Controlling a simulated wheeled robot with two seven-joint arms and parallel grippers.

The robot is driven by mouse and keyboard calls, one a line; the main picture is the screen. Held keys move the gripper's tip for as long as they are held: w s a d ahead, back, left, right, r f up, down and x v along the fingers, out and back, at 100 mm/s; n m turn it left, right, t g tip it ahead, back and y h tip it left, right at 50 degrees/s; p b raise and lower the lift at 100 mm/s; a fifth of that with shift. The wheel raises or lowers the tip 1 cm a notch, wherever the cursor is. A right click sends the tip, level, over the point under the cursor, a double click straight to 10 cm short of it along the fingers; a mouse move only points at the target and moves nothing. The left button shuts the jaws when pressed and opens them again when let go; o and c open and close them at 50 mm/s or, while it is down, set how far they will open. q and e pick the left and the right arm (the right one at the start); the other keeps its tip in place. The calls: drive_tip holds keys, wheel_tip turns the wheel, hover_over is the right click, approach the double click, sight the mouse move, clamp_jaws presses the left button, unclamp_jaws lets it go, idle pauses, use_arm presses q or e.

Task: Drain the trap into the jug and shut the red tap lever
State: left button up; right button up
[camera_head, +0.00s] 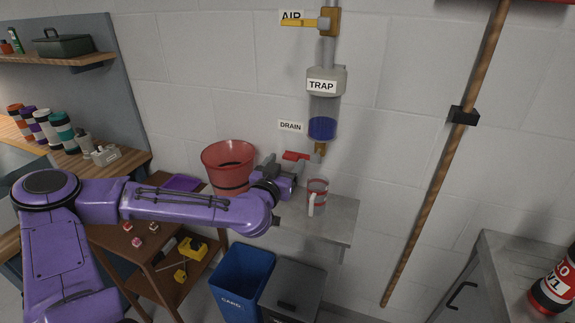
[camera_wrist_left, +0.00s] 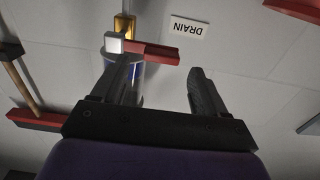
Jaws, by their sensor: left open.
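The trap (camera_head: 321,82) is on the wall with blue liquid (camera_head: 322,128) in its clear bowl. Below it is the drain tap, whose red lever (camera_head: 296,156) lies sideways beside the DRAIN label (camera_head: 290,126). A clear jug with red markings (camera_head: 318,186) and a pale handle stands on the grey shelf under the outlet; its contents cannot be told. My left gripper (camera_head: 284,164) is open, just below and left of the tap. In the left wrist view, the open fingers (camera_wrist_left: 165,70) point toward the red lever (camera_wrist_left: 152,52), which appears beyond their tips. My right gripper is not in view.
A red bucket (camera_head: 228,160) stands close behind my left wrist. The yellow AIR lever (camera_head: 300,22) is above the trap. A blue bin (camera_head: 242,272) is below, and a long wooden pole (camera_head: 440,160) leans at the right. Open space lies between jug and pole.

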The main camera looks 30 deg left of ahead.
use_arm(q)
drive_tip(key=shift+x, duration=1.25)
drive_tip(key=shift+s, duration=0.1)
drive_tip(key=c, duration=0.4)
clamp_jaws()
